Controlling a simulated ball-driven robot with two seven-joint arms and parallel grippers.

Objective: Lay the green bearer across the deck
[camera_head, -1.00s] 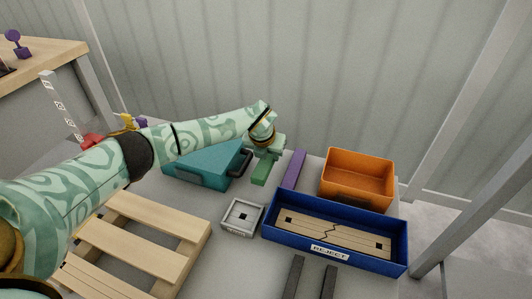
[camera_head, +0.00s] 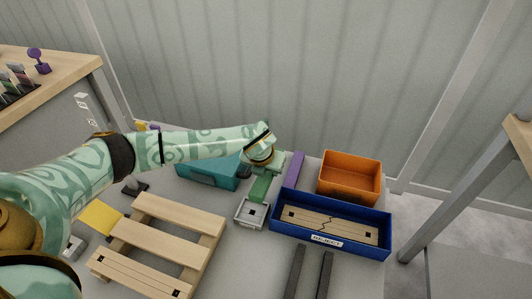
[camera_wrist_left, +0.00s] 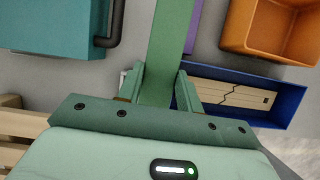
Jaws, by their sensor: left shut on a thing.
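The green bearer (camera_head: 260,188) is a long flat green bar. My left gripper (camera_head: 266,172) is shut on it, and in the left wrist view the bar (camera_wrist_left: 171,42) runs away from between the two fingers (camera_wrist_left: 160,88). In the head view its near end shows just behind a small grey square block (camera_head: 250,212); I cannot tell how high it is above the table. The slatted wooden deck (camera_head: 158,238) lies to the left and nearer, with gaps between its pale boards. My right gripper is not in view.
A teal case (camera_head: 208,173) with a black handle lies left of the gripper. A purple bar (camera_head: 293,168), an orange bin (camera_head: 350,190) and a blue REJECT tray (camera_head: 375,244) with a cracked board are to the right. Two dark bars (camera_head: 311,272) lie in front.

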